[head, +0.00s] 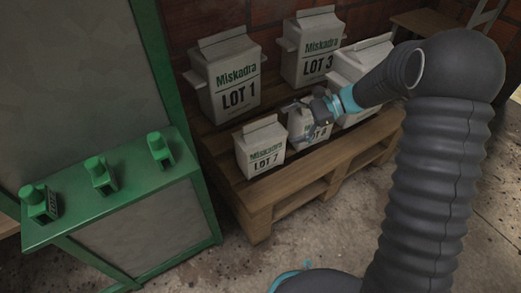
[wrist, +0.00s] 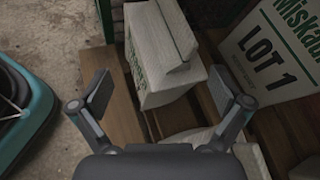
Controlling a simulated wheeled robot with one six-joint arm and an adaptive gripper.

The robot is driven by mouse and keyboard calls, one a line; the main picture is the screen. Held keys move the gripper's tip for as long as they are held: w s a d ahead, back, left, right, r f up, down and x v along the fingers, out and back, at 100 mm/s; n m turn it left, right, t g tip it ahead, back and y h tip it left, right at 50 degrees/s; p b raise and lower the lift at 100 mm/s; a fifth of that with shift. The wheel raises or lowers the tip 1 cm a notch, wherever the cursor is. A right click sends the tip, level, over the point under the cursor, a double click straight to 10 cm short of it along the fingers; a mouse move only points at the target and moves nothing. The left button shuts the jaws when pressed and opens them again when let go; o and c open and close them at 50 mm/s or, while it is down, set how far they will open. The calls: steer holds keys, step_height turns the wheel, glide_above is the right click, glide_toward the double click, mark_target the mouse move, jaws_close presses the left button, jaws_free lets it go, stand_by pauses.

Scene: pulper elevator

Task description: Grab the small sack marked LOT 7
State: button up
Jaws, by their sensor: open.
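The small pale sack marked LOT 7 (head: 260,147) stands upright at the front left of a wooden pallet (head: 262,196). My gripper (head: 300,107) is open and empty, above the neighbouring small sack (head: 299,125), whose lot number is partly hidden. In the wrist view, a small sack with green lettering (wrist: 160,62), apparently LOT 7, lies ahead between the spread fingers (wrist: 160,94). The fingers do not appear to touch it. Its label there is too oblique to read.
Larger sacks LOT 1 (head: 231,80) and LOT 3 (head: 314,47) stand behind, against a brick wall. Another large sack (head: 358,67) is at right, partly behind my arm. A green-framed cabinet (head: 126,220) with several green bottle-like items stands left of the pallet.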

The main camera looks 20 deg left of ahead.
mark_target(267, 132)
steer(key=shift+r+b+x, duration=0.2)
steer(key=shift+b+x, duration=0.1)
steer(key=shift+x, duration=1.45)
steer(key=shift+r+b+x, duration=0.25)
steer(key=shift+x, duration=1.45)
steer(key=shift+s+a, duration=0.15)
steer(key=shift+s, duration=0.05)
steer(key=c, duration=1.9)
steer(key=shift+o, duration=0.2)
